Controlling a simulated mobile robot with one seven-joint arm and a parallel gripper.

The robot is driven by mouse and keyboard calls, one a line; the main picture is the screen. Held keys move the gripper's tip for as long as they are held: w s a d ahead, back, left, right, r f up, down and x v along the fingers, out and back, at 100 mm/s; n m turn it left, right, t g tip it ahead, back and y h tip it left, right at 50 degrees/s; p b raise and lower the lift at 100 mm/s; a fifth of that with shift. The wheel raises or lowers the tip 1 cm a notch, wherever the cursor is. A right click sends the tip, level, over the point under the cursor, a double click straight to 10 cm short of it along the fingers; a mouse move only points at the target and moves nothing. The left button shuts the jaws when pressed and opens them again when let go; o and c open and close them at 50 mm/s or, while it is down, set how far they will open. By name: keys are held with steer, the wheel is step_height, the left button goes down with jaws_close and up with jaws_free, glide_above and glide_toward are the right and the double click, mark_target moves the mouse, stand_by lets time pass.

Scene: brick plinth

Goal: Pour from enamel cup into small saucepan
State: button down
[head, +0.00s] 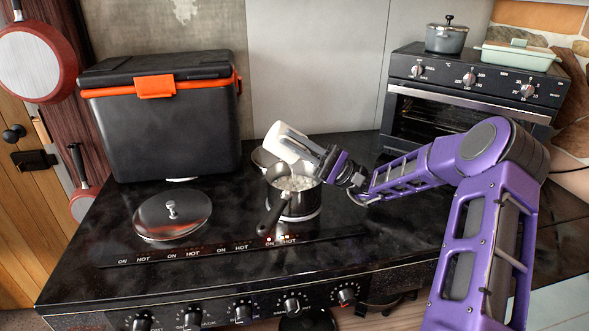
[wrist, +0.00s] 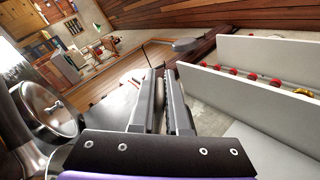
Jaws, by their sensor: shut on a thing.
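The pale enamel cup (head: 280,144) is held in my gripper (head: 312,150), which is shut on it. The cup is steeply tilted, almost on its side, above the small saucepan (head: 297,206). Its mouth and inside cannot be made out.
A round lid (head: 172,212) lies on the cooktop (head: 110,240) left of the saucepan. A dish (head: 262,158) sits partly hidden behind the saucepan. A black cooler (head: 165,130) stands back left. An oven (head: 455,85) carrying a pot (head: 446,38) and a pale green dish (head: 517,56) stands back right.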

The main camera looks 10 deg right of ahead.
mark_target(274, 143)
steer(key=shift+a+r, duration=0.1)
steer(key=shift+r, duration=0.05)
steer(key=a+h, duration=0.1)
steer(key=h, duration=0.1)
steer(key=a+h+p, duration=0.1)
steer(key=a+h, duration=0.2)
steer(key=shift+w+a+f+g+h, duration=0.1)
steer(key=shift+w+f+g+h, duration=0.1)
steer(key=shift+w+g+h, duration=0.15)
steer(key=a+f+g+h+p, duration=0.1)
steer(key=a+f+h, duration=0.3)
steer(key=h, duration=0.1)
steer(key=w+a+f+h+p, duration=0.1)
steer(key=a+f+h+p, duration=0.1)
steer(key=h, duration=0.4)
steer(key=a+f+g+h+p, duration=0.1)
steer(key=a+f+h+p, duration=0.1)
steer(key=a+f+h, duration=0.3)
steer(key=shift+w+a+f+g+h, duration=0.25)
steer(key=shift+a+f+g+h, duration=0.1)
steer(key=shift+a+h, duration=0.25)
steer(key=shift+w+a+f+h, duration=0.1)
steer(key=shift+a+f+h, duration=0.3)
steer(key=shift+f+h, duration=0.45)
